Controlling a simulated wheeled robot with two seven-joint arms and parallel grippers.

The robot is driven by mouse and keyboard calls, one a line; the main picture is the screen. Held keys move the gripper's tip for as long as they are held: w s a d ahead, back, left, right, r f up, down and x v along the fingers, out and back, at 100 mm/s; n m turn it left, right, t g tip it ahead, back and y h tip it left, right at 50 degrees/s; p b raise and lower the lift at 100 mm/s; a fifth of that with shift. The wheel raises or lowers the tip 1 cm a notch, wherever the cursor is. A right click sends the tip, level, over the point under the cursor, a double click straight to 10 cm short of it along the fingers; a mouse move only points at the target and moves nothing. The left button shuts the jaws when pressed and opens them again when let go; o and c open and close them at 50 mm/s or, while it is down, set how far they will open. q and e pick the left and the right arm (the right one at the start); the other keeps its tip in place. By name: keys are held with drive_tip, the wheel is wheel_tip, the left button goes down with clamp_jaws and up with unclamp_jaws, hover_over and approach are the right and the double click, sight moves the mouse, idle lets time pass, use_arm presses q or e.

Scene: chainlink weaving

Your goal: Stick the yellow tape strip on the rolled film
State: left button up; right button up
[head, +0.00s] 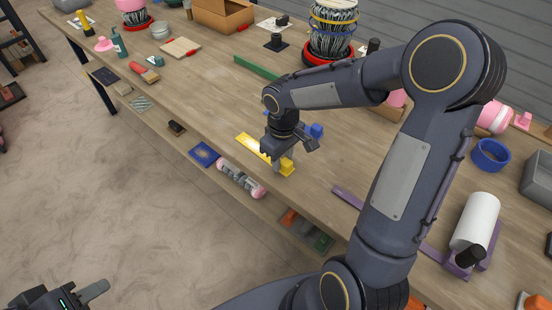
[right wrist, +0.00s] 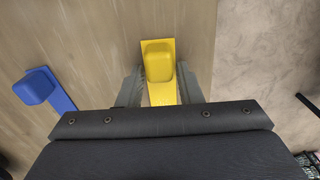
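The yellow tape strip (head: 250,142) lies along the front edge of the wooden table, with a raised yellow block at one end (head: 287,168). My right gripper (head: 281,162) is low over that end, pointing down. In the right wrist view its fingers (right wrist: 161,75) stand on both sides of the yellow block (right wrist: 158,58), very close to it; I cannot tell whether they press on it. A white roll (head: 477,220), apparently the rolled film, lies at the right on a purple base. My left gripper (head: 80,300) is away from the table at the lower left, partly cut off.
A blue strip with a block (right wrist: 45,88) lies beside the yellow one. A purple strip (head: 350,199) and a green strip (head: 256,67) also lie on the table. A blue tape ring (head: 490,155) is at the right. Woven pots and a cardboard box (head: 222,14) stand behind.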

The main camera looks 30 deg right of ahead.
drive_tip(key=c, duration=0.6)
drive_tip(key=shift+r, duration=0.1)
